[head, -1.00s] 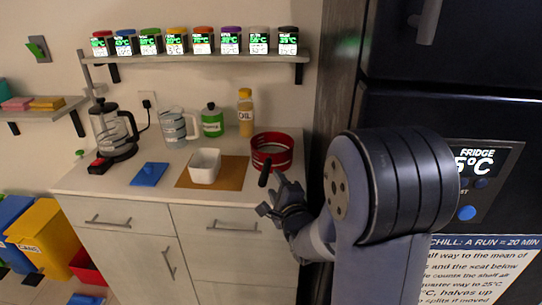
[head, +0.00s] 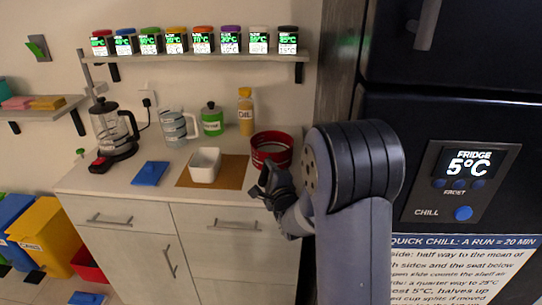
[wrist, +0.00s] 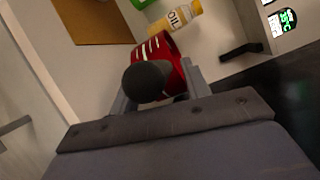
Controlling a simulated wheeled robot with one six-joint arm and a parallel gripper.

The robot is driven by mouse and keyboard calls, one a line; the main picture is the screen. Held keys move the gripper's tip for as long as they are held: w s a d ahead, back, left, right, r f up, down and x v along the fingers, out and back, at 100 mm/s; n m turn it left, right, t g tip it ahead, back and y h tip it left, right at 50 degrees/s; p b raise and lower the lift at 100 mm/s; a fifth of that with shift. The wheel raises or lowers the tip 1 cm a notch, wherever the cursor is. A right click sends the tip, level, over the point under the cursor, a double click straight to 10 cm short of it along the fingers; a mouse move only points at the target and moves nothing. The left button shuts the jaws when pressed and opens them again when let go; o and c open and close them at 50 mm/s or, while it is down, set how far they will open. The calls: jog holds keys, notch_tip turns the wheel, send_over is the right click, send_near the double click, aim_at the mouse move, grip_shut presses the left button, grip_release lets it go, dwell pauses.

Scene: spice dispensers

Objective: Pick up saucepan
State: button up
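Whether either finger touches the handle is hard to tell.
A white bowl (head: 204,163) stands on a brown mat (head: 232,173) left of the saucepan. An oil bottle (head: 246,112) and a green jar (head: 212,120) stand behind. The dark fridge (head: 440,120) is close on the right. A spice shelf (head: 200,57) runs above.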

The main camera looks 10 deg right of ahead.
grip_shut()
dwell(0.3)
jog(key=shift+r, duration=0.15)
